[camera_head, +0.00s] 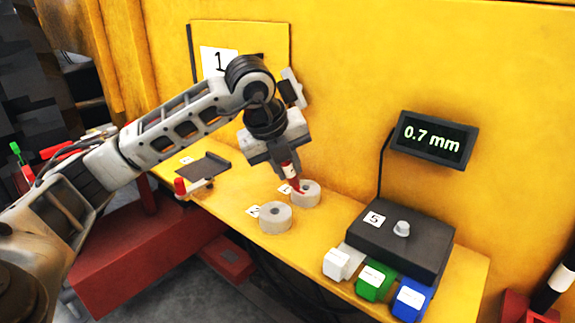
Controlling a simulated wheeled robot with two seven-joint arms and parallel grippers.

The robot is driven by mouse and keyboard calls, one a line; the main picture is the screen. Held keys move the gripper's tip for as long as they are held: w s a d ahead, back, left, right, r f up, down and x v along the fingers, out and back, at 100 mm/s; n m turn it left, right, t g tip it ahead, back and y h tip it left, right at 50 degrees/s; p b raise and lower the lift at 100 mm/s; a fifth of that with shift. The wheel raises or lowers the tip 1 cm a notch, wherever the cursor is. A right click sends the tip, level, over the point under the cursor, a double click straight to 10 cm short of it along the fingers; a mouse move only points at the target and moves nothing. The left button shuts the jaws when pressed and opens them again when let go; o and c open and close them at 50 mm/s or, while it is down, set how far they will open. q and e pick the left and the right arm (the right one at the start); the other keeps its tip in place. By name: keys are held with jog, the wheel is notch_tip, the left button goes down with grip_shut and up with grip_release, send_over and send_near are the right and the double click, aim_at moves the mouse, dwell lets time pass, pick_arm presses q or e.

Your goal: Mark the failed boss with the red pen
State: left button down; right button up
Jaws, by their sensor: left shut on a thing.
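My left gripper (283,160) is shut on the red pen (300,182) and points it down over the ledge. The pen's lower end is at the top of the farther round grey boss (311,197); I cannot tell whether it touches. A second grey boss (275,220) with a centre hole stands nearer, to the left, clear of the gripper. Small white labels lie beside both bosses, partly unreadable. No red mark is clear on either boss. My right gripper is not in view.
A display (431,140) reads "0.7 mm" above a black box (395,252) labelled 5 with a knob. White (341,263), green (373,285) and blue (410,301) blocks stand before it. A dark plate (203,165) and a red-ended piece (180,187) lie left on the yellow ledge (237,194).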

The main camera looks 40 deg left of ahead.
pick_arm(q)
jog(key=shift+a+f, duration=0.1)
jog(key=shift+a, duration=0.05)
dwell(0.3)
jog(key=shift+r+p, duration=0.35)
jog(key=shift+r, duration=0.15)
jog(key=shift+r+p, duration=1.95)
jog(key=shift+r, duration=0.65)
